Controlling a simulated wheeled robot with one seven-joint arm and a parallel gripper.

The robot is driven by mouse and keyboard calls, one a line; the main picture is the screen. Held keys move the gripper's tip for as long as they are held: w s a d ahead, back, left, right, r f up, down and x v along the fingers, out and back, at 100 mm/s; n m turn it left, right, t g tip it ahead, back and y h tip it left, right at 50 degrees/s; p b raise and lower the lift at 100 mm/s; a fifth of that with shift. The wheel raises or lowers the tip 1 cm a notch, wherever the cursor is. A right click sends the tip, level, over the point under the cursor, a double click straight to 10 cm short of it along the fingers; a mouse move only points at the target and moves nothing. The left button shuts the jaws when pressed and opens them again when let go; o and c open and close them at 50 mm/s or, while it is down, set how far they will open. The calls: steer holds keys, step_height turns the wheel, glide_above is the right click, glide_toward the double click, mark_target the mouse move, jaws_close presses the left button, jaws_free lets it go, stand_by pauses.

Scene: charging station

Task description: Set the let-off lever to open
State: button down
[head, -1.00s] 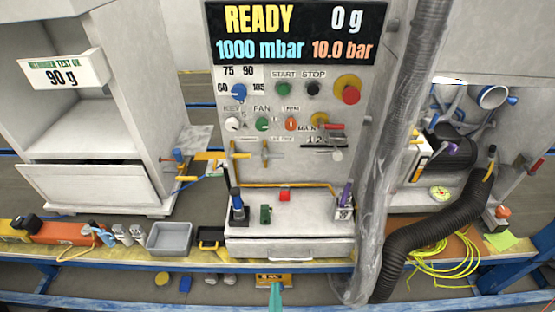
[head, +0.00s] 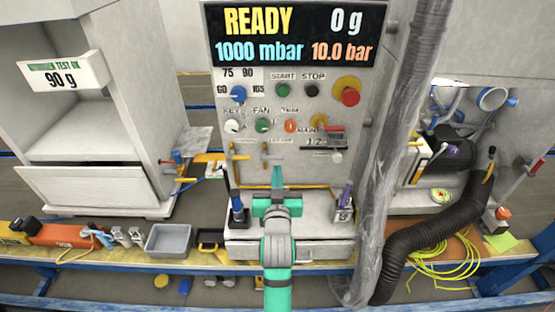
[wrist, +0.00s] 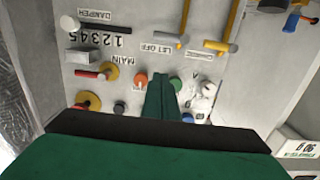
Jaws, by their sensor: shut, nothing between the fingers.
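The let-off lever (head: 265,152) is a thin yellow handle on the control panel, beside the "LET OFF" label; it hangs downward. In the wrist view, which sees the panel upside down, the lever (wrist: 184,20) runs toward the top edge beside the label (wrist: 163,46). A similar yellow-orange lever (wrist: 222,40) sits beside it. My gripper (head: 277,172) is shut and empty, in front of the panel just below and right of the let-off lever. In the wrist view its fingers (wrist: 162,90) point at the panel, apart from the lever; their exact distance is unclear.
Knobs and buttons, including a red emergency button (head: 350,96), fill the panel above. A drawer unit (head: 320,230) juts out below, with a blue-topped tool (head: 237,208) and a purple item (head: 346,196) on it. A grey hose (head: 385,180) hangs at the right.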

steer(key=w, duration=0.1)
glide_above(277, 159)
steer(key=s, duration=0.3)
steer(key=shift+w+a+f, duration=0.1)
steer(key=shift+w+f, duration=0.1)
steer(key=shift+f, duration=1.8)
